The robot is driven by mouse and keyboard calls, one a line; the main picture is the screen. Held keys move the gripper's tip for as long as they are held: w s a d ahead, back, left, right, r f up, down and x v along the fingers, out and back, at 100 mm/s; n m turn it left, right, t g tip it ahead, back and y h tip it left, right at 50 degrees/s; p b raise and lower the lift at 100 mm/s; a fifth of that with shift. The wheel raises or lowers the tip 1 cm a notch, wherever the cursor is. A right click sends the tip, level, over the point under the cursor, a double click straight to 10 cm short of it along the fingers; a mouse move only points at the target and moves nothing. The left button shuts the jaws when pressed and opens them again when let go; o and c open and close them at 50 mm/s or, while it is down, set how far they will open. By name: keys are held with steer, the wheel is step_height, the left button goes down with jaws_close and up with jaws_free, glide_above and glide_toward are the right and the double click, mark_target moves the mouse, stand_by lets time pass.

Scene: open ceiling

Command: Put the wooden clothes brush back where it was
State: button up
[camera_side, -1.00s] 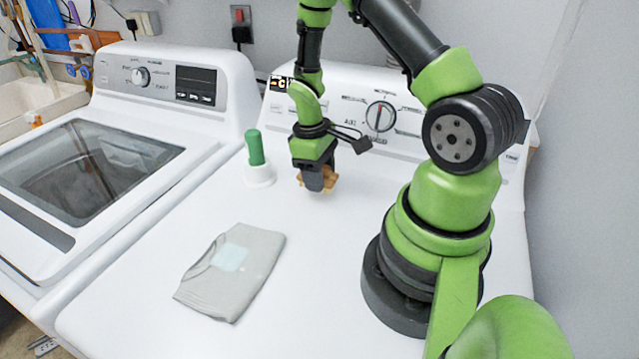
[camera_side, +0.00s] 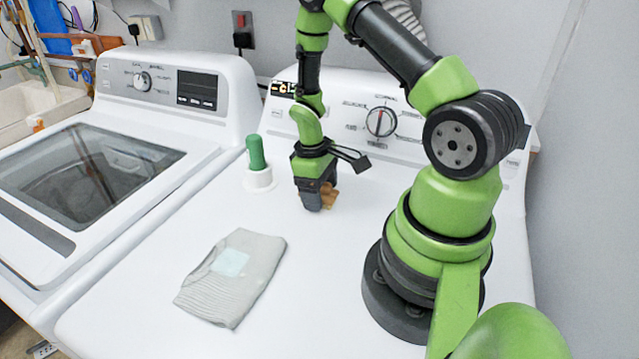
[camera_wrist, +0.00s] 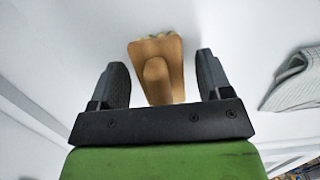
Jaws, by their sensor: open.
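The wooden clothes brush (camera_side: 328,195) is on the white machine top, mostly hidden behind my gripper in the side view. In the wrist view the tan wooden brush (camera_wrist: 157,72) lies between my two fingers, with a raised grip along its middle and pale bristles just showing at its far end. My gripper (camera_side: 314,205) is low over the machine top in front of the control panel. The gripper (camera_wrist: 167,75) is open, with a visible gap between each finger and the brush.
A folded grey cloth with a pale blue patch (camera_side: 232,290) lies nearer the front. It also shows at the right of the wrist view (camera_wrist: 298,84). The white top between them is clear.

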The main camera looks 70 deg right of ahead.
steer(key=r, duration=0.4)
steer(key=w+r, duration=0.1)
steer(key=r, duration=0.6)
steer(key=shift+w+r, duration=0.35)
steer(key=shift+w, duration=0.05)
steer(key=s+a+r+m+t, duration=0.1)
steer(key=a+r+t, duration=0.1)
steer(key=a+r, duration=0.35)
steer(key=s+a+r+m+t, duration=0.1)
steer(key=a+r+t, duration=0.2)
steer(key=r, duration=0.5)
steer(key=s+a+r+m+t+y, duration=0.2)
steer(key=s+a+r+t, duration=0.2)
steer(key=s+a, duration=0.3)
steer(key=shift+s+a+r, duration=0.25)
steer(key=shift+s+r, duration=0.2)
steer(key=shift+r, duration=0.25)
